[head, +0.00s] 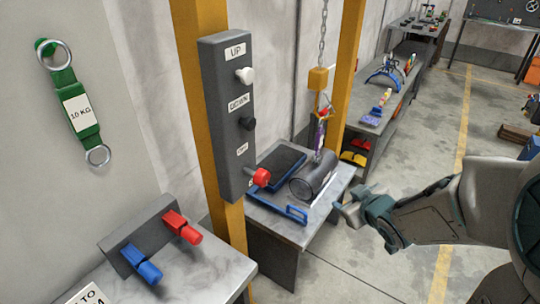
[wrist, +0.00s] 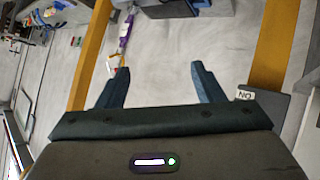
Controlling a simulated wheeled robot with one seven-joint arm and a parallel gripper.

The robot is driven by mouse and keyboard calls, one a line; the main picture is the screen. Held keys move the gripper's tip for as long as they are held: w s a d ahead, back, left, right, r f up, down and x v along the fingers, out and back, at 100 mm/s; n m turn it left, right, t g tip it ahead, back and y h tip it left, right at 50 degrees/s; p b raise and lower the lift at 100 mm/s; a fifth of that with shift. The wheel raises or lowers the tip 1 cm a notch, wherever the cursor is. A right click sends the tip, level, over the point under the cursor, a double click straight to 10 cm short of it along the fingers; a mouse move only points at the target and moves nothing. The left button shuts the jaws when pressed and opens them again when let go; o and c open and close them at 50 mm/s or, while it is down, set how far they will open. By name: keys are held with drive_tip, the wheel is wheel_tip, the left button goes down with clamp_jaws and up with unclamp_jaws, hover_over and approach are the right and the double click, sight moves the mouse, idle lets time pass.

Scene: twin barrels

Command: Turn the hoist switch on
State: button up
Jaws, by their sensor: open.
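The grey hoist control box (head: 222,110) is mounted on a yellow post, with a white button labelled UP, a black button labelled DOWN and a red knob (head: 262,177) at the bottom. A small label sits above the red knob, too small to read surely. My gripper (head: 343,206) is open and empty, to the right of the box and apart from it. In the wrist view, the open fingers (wrist: 159,70) hold nothing. A grey box corner with an ON label, upside down, shows at right (wrist: 268,106); the red knob is not visible there.
Below the box, a metal table (head: 298,235) carries a dark cylinder (head: 314,177), a blue-handled tool and a tray. A yellow hoist hook block (head: 318,78) hangs on a chain above it. A bench with red and blue handles (head: 185,228) stands at front left.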

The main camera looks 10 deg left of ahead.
sight(266, 180)
drive_tip(key=s+a+r+n+g+y, duration=0.2)
drive_tip(key=s+a+n+y, duration=0.1)
drive_tip(key=a+y, duration=0.3)
drive_tip(key=s+a+r+n+g+y, duration=0.1)
drive_tip(key=s+a+n+y, duration=0.2)
drive_tip(key=a+y, duration=0.3)
drive_tip(key=p+x, duration=0.1)
drive_tip(key=x, duration=1.2)
drive_tip(key=shift+w+a+r, duration=0.15)
drive_tip(key=shift+w, duration=0.15)
drive_tip(key=c, duration=1)
